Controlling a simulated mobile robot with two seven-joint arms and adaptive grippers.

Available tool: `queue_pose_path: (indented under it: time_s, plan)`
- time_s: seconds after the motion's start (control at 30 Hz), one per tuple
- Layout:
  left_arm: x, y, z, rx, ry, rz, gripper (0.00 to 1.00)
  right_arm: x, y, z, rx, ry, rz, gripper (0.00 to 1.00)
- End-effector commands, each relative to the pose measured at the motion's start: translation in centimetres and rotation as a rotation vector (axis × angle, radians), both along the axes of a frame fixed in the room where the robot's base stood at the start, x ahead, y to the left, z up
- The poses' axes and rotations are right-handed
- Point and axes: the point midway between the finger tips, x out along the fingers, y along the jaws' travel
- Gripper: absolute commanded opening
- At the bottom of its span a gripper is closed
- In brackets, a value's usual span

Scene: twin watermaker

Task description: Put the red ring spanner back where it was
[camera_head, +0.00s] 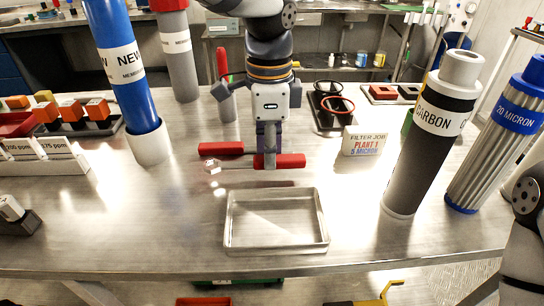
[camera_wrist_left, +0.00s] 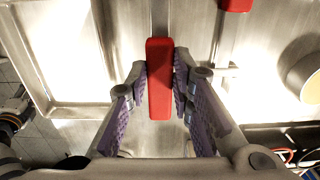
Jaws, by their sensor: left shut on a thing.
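A spanner with a red handle (camera_head: 291,161) lies level across the middle of the bench, with its thin shaft and pale ring end (camera_head: 212,166) pointing left. My left gripper (camera_head: 268,158) points down and is shut on this red handle. In the left wrist view the red handle (camera_wrist_left: 159,92) sits between the purple finger pads. A reddish reflection shows on the steel below it, so it seems slightly above the bench. A second red-handled tool (camera_head: 220,148) lies just behind it, its shaft partly hidden by the gripper. My right gripper is out of view.
An empty metal tray (camera_head: 231,222) lies in front of the spanner. A "FILTER JOB" card (camera_head: 364,141) stands to the right, with the carbon cylinder (camera_head: 428,150) beyond. A blue cylinder in a white cup (camera_head: 148,144) stands at left. An upright red-handled tool (camera_head: 223,70) stands behind.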

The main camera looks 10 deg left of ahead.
Motion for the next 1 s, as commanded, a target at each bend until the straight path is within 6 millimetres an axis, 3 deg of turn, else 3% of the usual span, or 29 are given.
queue_pose_path:
  time_s: [0.1, 0.37, 0.4, 0.47, 0.77, 0.87, 1.0]
  plan:
    - [-0.2, -0.1, -2.3, 0.002, 0.005, -0.003, 0.00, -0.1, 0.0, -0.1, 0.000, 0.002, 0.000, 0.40]
    - [-0.2, -0.1, -2.4, 0.001, 0.002, -0.002, 0.00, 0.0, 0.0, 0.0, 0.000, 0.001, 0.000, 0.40]
    - [-0.2, -0.1, -2.5, 0.001, 0.002, -0.002, 0.26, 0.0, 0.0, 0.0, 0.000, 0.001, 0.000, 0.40]
    - [-0.2, -0.1, -2.5, 0.001, 0.002, -0.002, 0.39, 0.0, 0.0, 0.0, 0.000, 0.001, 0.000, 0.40]
    - [-0.2, -0.2, -2.4, 0.001, 0.002, -0.002, 0.41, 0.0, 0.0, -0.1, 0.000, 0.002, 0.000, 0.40]
    - [-0.1, -0.2, -1.2, -0.001, -0.001, -0.001, 0.41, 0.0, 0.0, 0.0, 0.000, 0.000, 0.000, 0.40]
    - [0.0, -0.2, 2.5, -0.001, -0.006, 0.000, 0.41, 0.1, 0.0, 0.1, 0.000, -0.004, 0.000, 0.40]
